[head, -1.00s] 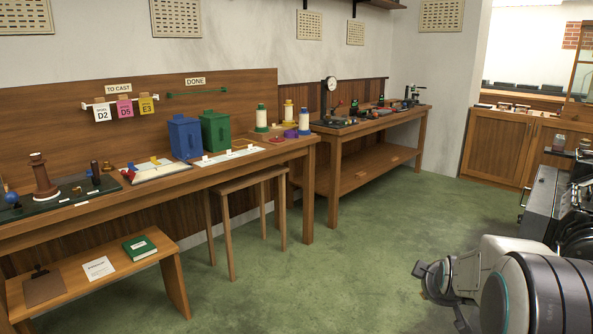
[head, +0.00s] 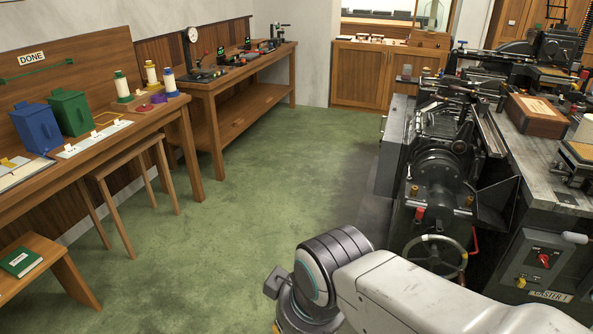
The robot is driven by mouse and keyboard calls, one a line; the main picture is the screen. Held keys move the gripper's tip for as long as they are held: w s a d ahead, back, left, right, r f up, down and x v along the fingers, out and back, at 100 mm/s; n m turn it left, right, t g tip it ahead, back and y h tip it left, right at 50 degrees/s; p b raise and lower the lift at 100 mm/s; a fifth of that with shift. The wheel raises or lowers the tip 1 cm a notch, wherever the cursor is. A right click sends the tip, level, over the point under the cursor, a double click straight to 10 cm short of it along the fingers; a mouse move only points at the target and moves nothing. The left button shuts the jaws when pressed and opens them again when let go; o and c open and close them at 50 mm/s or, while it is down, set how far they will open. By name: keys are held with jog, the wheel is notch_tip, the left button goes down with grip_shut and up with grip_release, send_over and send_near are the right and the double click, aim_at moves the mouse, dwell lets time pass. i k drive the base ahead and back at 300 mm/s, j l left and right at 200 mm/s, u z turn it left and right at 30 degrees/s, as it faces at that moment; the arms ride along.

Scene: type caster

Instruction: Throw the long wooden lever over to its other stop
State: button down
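I cannot make out a long wooden lever in the head view. A dark casting machine (head: 437,165) stands at the right, with a handwheel (head: 434,256) low on its front and small red and brass knobs above it. My arm reaches in from the lower right, in front of the machine. My gripper (head: 280,305) is at the bottom middle, over the green floor and well left of the handwheel. It is partly hidden by my wrist and cut by the frame edge, so its opening does not show. I see nothing held in it.
A grey-topped bench (head: 535,150) with a wooden box (head: 536,115) and a red-knobbed switch panel (head: 543,262) stands at far right. A workbench (head: 185,130) and stool (head: 98,180) line the left. Green floor (head: 250,185) is clear between.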

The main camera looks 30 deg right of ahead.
aim_at(503, 98)
jog(key=z, duration=2)
jog(key=i+j, duration=0.1)
jog(key=i, duration=0.35)
jog(key=i+j+z, duration=0.1)
jog(key=i, duration=0.35)
jog(key=i+j, duration=0.2)
jog(key=i, duration=0.25)
jog(key=i+j, duration=0.15)
jog(key=i, duration=0.3)
jog(key=j+u, duration=0.25)
jog(key=u, duration=0.15)
jog(key=j+u, duration=0.4)
jog(key=i+j+u, duration=0.15)
jog(key=j+u, duration=0.2)
jog(key=u, duration=0.15)
jog(key=i+j+u, duration=0.25)
jog(key=u, duration=0.2)
jog(key=i+j+z, duration=0.1)
jog(key=i, duration=0.25)
jog(key=i+j+z, duration=0.1)
jog(key=i, duration=0.3)
